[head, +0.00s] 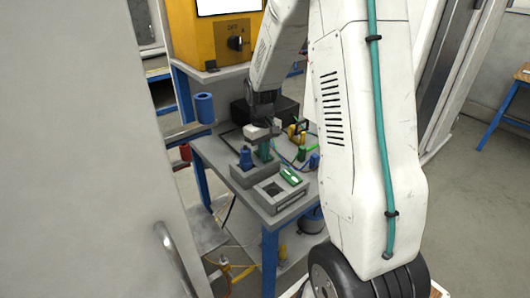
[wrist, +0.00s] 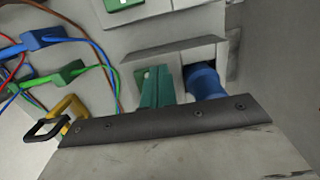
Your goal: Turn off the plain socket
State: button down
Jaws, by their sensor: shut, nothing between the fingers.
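A grey socket block (head: 239,178) stands on the workbench with a blue plug (head: 246,158) upright in its square recess. The blue plug (wrist: 205,80) shows in the wrist view beside my gripper (wrist: 158,85). My gripper (head: 264,152) is shut and empty, its teal fingers pointing down at the block, right of the plug. A green and white switch (wrist: 141,76) is partly hidden behind the fingers; contact and its position cannot be told. A nearer socket (head: 272,190) has an empty square opening and a green switch (head: 291,176). No label shows which socket is plain.
A yellow cabinet with a rotary knob (head: 238,43) stands behind. A blue cylinder (head: 204,107) is at left. My arm covers the right side.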

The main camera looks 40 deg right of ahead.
jog(key=shift+r, duration=0.7)
jog(key=shift+r, duration=0.1)
jog(key=shift+r, duration=0.4)
notch_tip(320, 180, up, 13)
jog(key=s, duration=0.2)
jog(key=shift+f, duration=0.1)
jog(key=s+a+r+t, duration=0.1)
jog(key=s+a+r, duration=0.1)
jog(key=s+a, duration=0.6)
jog(key=s+a+r+t, duration=0.1)
jog(key=s+a, duration=0.7)
jog(key=s, duration=0.8)
jog(key=shift+s+a+r, duration=0.25)
jog(key=shift+a+r, duration=0.1)
jog(key=shift+r, duration=0.4)
